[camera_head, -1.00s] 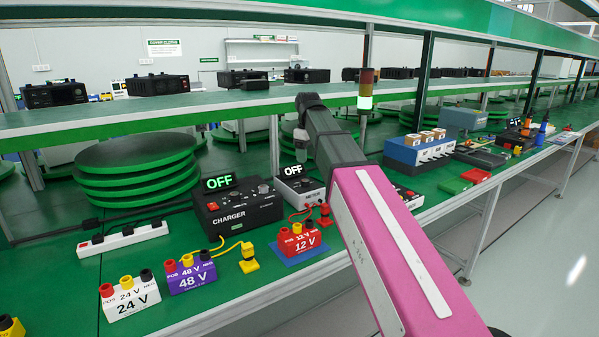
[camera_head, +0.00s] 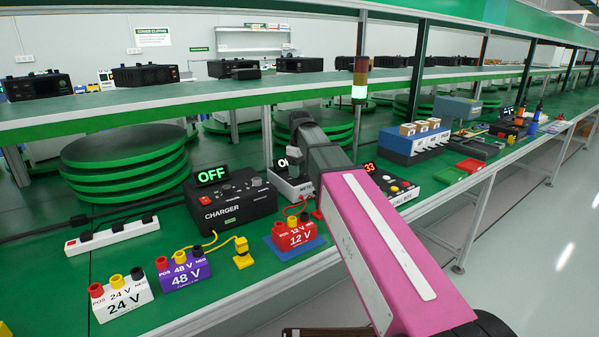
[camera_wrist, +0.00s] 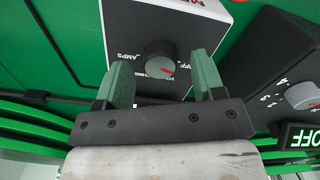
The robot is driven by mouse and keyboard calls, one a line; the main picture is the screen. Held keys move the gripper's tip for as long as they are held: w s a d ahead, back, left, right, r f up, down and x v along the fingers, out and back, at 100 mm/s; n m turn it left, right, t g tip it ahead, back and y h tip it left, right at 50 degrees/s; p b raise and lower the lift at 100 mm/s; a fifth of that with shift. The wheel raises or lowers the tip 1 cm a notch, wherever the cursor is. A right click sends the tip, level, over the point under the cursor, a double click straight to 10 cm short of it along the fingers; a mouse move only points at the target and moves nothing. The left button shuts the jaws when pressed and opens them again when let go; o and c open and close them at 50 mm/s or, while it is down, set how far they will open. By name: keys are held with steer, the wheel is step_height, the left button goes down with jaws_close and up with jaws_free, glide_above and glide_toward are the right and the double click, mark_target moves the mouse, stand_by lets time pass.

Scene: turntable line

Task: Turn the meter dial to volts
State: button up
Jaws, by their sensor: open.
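The meter (camera_head: 290,188) is a light box with a dark top on the green bench, partly hidden behind my arm in the head view. In the wrist view its dark face (camera_wrist: 135,20) shows white lettering, including AMPS, around the round grey dial (camera_wrist: 158,54). A red mark shows at the dial's lower right in the picture. My gripper (camera_wrist: 161,72) is open, its green fingers on either side of the dial. I cannot tell whether they touch it. The meter's display (camera_head: 294,155) is partly covered by my arm.
The black charger (camera_head: 228,205), its display reading OFF, stands close left of the meter. The red 12 V block (camera_head: 297,237) is in front, with cables nearby. A box with a red display (camera_head: 395,188) stands to the right. Stacked green discs (camera_head: 125,165) stand behind left.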

steer(key=shift+f, duration=0.5)
steer(key=c, duration=0.9)
steer(key=shift+c, duration=0.2)
steer(key=shift+m, duration=0.3)
steer(key=m, duration=0.9)
steer(key=shift+m, duration=0.3)
